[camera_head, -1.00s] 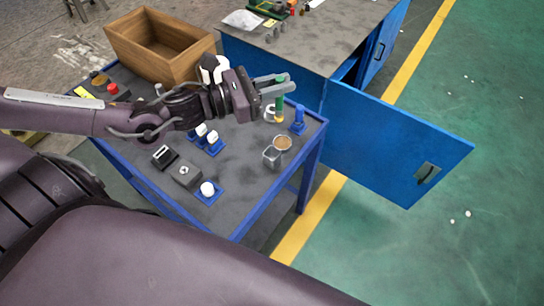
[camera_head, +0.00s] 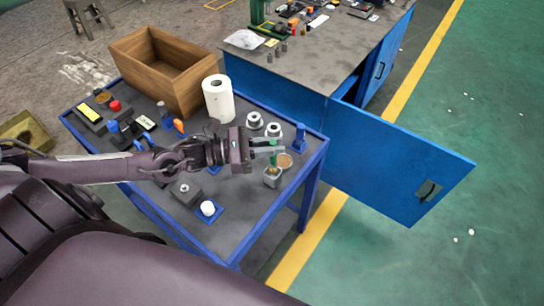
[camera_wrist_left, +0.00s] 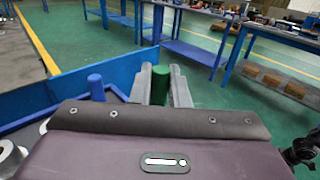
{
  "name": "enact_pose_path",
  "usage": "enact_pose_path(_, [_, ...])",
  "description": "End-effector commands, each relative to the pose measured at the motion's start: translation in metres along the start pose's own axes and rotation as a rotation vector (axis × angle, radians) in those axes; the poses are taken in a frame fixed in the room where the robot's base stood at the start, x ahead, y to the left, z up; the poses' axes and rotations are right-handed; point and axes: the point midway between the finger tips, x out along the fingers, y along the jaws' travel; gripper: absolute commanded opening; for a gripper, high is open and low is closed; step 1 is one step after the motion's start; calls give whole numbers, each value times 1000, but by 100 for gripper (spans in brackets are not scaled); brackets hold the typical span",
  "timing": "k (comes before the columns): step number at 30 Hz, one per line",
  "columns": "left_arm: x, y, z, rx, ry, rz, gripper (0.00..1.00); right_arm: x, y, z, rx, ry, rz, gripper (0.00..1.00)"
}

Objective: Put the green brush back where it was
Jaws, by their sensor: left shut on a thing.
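My left gripper (camera_head: 275,149) is shut on the green brush (camera_head: 273,159) and holds it upright over the blue-framed table. The brush's lower end is at the small grey clear cup (camera_head: 272,181); it appears to be inside the cup's mouth, but I cannot tell how deep. In the left wrist view the green handle (camera_wrist_left: 160,86) stands between the two fingers. My right gripper is not in view.
A round tan-topped item (camera_head: 285,161) stands right beside the cup, and a blue post (camera_head: 300,136) is behind it. Two white-grey rings (camera_head: 264,124), a paper roll (camera_head: 218,98) and a wooden box (camera_head: 160,68) are farther back. An open blue cabinet door (camera_head: 400,160) is to the right.

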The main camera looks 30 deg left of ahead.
Motion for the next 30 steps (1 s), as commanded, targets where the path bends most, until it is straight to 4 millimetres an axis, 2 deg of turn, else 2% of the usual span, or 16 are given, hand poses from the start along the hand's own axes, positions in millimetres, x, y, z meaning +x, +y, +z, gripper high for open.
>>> enact_pose_path(11, [1, 0, -42, -1, -1, 1, 0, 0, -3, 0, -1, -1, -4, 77])
enact_pose_path(23, [1, 0, -49, 1, 0, 0, 0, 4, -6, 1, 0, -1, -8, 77])
enact_pose_path(24, [0, 0, -49, 1, 0, 0, 16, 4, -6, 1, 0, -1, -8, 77])
enact_pose_path(28, [0, 0, -48, 1, 0, 0, 33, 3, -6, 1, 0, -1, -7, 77])
enact_pose_path(30, [0, 0, -48, 1, 0, 0, 37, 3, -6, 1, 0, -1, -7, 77])
